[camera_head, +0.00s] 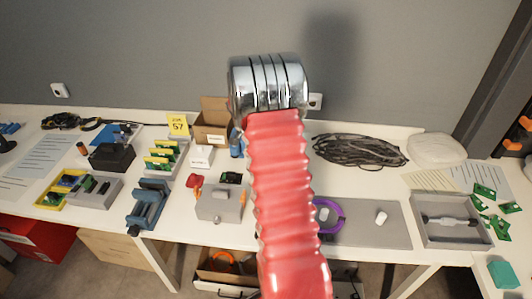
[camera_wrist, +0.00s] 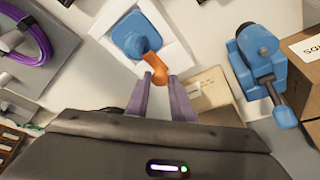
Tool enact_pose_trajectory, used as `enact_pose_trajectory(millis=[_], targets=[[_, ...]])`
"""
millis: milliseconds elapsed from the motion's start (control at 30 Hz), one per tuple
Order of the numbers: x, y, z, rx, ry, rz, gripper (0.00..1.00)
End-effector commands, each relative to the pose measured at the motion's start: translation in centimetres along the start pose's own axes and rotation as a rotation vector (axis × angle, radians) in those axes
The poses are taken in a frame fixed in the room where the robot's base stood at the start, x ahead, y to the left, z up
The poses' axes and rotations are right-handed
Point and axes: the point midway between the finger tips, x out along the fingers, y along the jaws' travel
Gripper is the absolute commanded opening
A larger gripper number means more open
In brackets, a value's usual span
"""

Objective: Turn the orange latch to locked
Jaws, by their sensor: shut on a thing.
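The orange latch (camera_wrist: 152,64) shows in the wrist view as a short bent handle on a round blue base (camera_wrist: 133,36). The base sits on a white square plate (camera_wrist: 172,52). My gripper (camera_wrist: 160,77) has its two purple-grey fingers on either side of the latch's free end and is shut on it. The latch handle points from the blue base down toward my fingers. In the head view my red arm covers the middle of the table, and I cannot make out the latch or my gripper there.
In the wrist view, a blue clamp-like tool (camera_wrist: 254,62) and a carton (camera_wrist: 305,65) stand to the right. A coiled purple cable (camera_wrist: 32,42) lies to the left. In the head view, black cable (camera_head: 360,150) and a grey tray (camera_head: 420,236) are to the right.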

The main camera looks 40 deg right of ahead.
Motion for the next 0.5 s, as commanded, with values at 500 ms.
enact_pose_trajectory(millis=[500], targets=[[0.1, 0.2, -0.18, 0.006, 0.001, 0.007, 0.3]])
